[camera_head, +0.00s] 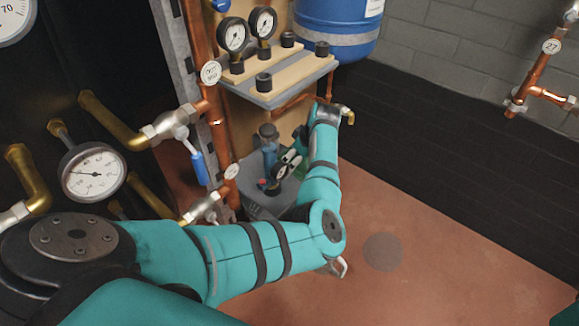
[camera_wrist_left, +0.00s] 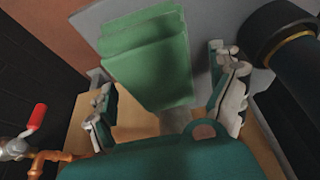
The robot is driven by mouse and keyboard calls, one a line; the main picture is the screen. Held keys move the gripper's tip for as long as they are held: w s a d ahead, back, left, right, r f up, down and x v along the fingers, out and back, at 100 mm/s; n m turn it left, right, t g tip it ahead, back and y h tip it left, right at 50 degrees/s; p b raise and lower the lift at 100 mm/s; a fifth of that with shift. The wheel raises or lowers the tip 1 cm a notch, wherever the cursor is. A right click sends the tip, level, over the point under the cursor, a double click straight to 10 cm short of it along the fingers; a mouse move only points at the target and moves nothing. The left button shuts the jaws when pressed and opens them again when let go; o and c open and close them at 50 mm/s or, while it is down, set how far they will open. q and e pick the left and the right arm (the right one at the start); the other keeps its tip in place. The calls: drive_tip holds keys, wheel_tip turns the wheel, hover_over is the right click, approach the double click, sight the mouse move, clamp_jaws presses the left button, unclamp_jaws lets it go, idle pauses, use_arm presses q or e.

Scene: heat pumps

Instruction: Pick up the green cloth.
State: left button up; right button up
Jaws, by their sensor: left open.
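The green cloth (camera_wrist_left: 150,62) is a folded, layered block in the middle of the left wrist view. It lies over a grey surface. My left gripper (camera_wrist_left: 163,85) is open, with one finger on each side of the cloth. Gaps show between the cloth and both fingers, so it is not clamped. In the head view my left gripper (camera_head: 283,165) is low beside the pipework, under the gauge shelf. My forearm and wrist hide most of the cloth there. My right gripper is not in view.
A grey shelf (camera_head: 262,97) with two gauges is above my gripper, and a blue tank (camera_head: 337,30) is behind. Copper pipes and valves (camera_head: 172,126) stand close on the left. A red-handled valve (camera_wrist_left: 36,118) is at the wrist view's left. The red floor (camera_head: 430,255) is open at right.

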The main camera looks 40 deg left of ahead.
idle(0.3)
use_arm(q)
drive_tip(key=shift+f, duration=0.3)
idle(0.3)
drive_tip(key=shift+r, duration=0.15)
drive_tip(key=c, duration=1.2)
